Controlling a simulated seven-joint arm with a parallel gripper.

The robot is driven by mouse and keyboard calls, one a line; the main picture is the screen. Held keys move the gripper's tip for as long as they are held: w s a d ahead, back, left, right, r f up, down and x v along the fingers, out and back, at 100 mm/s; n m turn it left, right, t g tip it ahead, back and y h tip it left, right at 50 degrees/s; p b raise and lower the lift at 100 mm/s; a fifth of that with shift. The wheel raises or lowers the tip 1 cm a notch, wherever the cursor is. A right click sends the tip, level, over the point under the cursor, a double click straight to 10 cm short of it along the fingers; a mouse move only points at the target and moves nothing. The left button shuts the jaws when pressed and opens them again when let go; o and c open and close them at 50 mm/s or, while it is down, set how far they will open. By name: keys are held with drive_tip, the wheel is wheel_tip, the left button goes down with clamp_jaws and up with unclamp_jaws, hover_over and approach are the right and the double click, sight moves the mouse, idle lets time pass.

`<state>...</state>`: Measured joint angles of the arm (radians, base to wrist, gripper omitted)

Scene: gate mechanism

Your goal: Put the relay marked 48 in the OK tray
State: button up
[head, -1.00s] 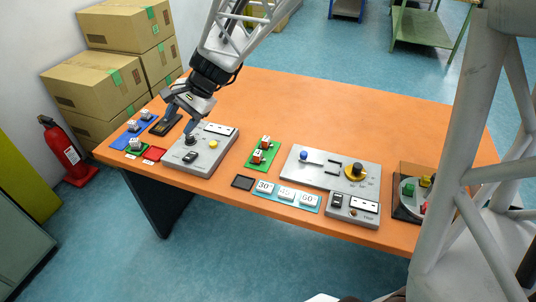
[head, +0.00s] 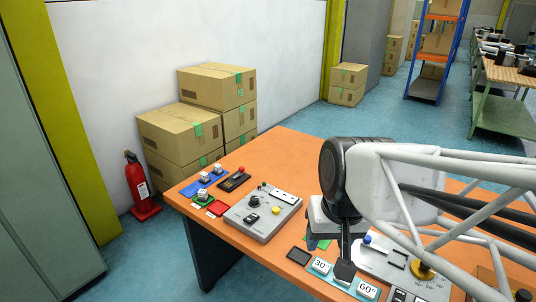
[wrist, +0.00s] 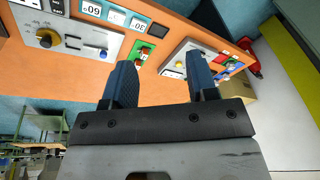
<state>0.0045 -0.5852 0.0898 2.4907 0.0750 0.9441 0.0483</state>
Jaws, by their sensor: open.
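Two small white relays (head: 218,169) stand on the blue tray (head: 190,190) at the table's left end. I cannot read a 48 or an OK label anywhere. A green board (wrist: 147,63) with red-and-white relays (wrist: 143,51) shows in the wrist view; my arm hides most of it in the head view. My gripper (wrist: 163,82) is open and empty. In the head view its end (head: 344,271) appears in front of the number cards, well right of the trays.
A grey panel (head: 283,211) with a knob stands between the trays and my gripper. Cards 30 (head: 320,266) and 60 (head: 367,290) lie near the front edge. A second panel with a yellow dial (head: 423,270) is at right. A black device (head: 232,183) adjoins the blue tray.

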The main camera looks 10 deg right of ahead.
drive_tip(key=shift+s+d+n+h, duration=0.25)
drive_tip(key=shift+s+d, duration=0.1)
drive_tip(key=shift+s, duration=0.3)
drive_tip(key=shift+s+d+n+h, duration=0.15)
drive_tip(key=shift+s+d+h, duration=0.15)
drive_tip(key=shift+s, duration=0.3)
